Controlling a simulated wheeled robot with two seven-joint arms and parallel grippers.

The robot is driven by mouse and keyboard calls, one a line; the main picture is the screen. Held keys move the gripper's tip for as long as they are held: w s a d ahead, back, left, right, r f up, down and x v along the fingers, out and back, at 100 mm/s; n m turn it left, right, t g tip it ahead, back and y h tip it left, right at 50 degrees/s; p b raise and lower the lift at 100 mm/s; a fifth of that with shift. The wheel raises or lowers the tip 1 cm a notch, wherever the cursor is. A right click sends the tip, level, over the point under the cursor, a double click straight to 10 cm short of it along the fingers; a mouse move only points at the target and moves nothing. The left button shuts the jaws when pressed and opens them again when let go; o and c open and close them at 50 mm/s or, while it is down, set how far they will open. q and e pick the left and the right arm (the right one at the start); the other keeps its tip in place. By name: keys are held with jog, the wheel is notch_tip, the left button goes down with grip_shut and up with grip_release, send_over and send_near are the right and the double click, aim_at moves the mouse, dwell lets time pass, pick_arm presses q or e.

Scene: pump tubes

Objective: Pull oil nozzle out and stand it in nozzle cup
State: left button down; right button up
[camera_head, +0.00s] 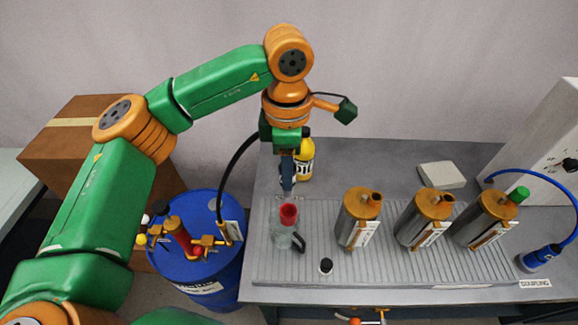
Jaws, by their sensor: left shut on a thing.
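My left gripper (287,182) is above the bench near its left end, pointing down. It is shut on a slim dark piece that I take for the oil nozzle; its outline is hard to separate from the fingers. A black hose (227,165) arcs from the blue drum (205,275) up to the gripper. Just below the fingertips stands a clear jug (279,236) with a black handle and a red funnel-like piece (288,213) at its top. I cannot tell whether the nozzle touches the red piece. I cannot make out a separate nozzle cup. My right gripper is not in view.
Three metal canisters (358,222) stand on the ribbed tray (380,272) to the right. A yellow bottle (305,165) is close behind the gripper. A small black-topped item (325,266) sits in front. A blue hose (540,174) hangs right.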

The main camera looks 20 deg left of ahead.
pick_arm(q)
notch_tip(320, 180, down, 5)
jog(key=b, duration=0.3)
jog(key=shift+w+d+b, duration=0.1)
jog(key=shift+d+b, duration=0.05)
jog(key=shift+b, duration=0.2)
dwell(1.0)
jog(key=shift+f+b, duration=2.15)
jog(key=shift+f, duration=0.2)
jog(key=shift+c, duration=2.2)
grip_release()
